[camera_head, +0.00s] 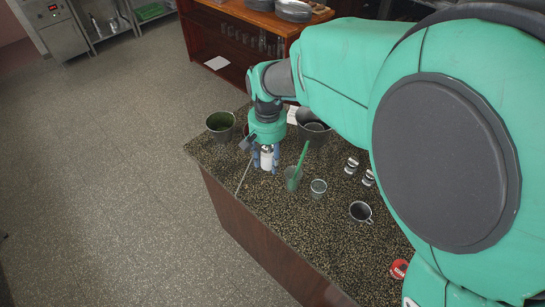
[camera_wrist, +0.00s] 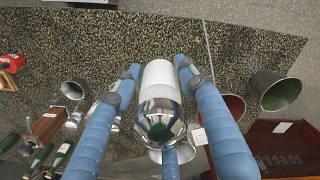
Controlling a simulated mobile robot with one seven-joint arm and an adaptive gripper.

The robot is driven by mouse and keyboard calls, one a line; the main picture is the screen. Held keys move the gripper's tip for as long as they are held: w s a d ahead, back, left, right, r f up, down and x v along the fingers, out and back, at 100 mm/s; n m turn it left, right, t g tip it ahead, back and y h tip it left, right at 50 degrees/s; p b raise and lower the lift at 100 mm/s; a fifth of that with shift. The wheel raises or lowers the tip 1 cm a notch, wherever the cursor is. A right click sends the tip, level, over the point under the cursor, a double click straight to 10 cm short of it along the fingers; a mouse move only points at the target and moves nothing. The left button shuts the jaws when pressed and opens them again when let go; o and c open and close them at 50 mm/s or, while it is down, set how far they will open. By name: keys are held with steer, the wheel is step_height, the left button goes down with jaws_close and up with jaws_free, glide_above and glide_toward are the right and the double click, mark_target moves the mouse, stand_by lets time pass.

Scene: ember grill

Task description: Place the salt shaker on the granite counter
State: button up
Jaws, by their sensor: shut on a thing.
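The salt shaker (camera_head: 267,160) has a white body and a shiny metal cap. My gripper (camera_head: 266,163) is shut on it, with its blue fingers around the sides, over the far left part of the speckled granite counter (camera_head: 325,235). In the wrist view the shaker (camera_wrist: 160,85) sits between the fingers (camera_wrist: 158,67), metal cap toward the camera and white end toward the counter (camera_wrist: 240,40). The shaker looks close to upright. I cannot tell whether its base touches the counter.
A green-lined bucket (camera_head: 220,125) stands left of my gripper, another bucket (camera_head: 314,126) behind right. A cup with a green stick (camera_head: 292,178), a glass (camera_head: 318,188), small metal-topped jars (camera_head: 351,166) and a metal mug (camera_head: 361,211) stand to the right. The front counter is mostly clear.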

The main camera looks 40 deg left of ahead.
steer(key=s+a+n, duration=0.1)
steer(key=s+a, duration=0.4)
steer(key=s, duration=0.3)
step_height(320, 180, down, 18)
steer(key=shift+w+d, duration=0.2)
steer(key=p, duration=0.1)
glide_above(234, 175)
steer(key=shift+f, duration=0.85)
steer(key=shift+f, duration=0.1)
steer(key=shift+f+p, duration=0.35)
steer(key=shift+f, duration=1.25)
steer(key=shift+f, duration=0.2)
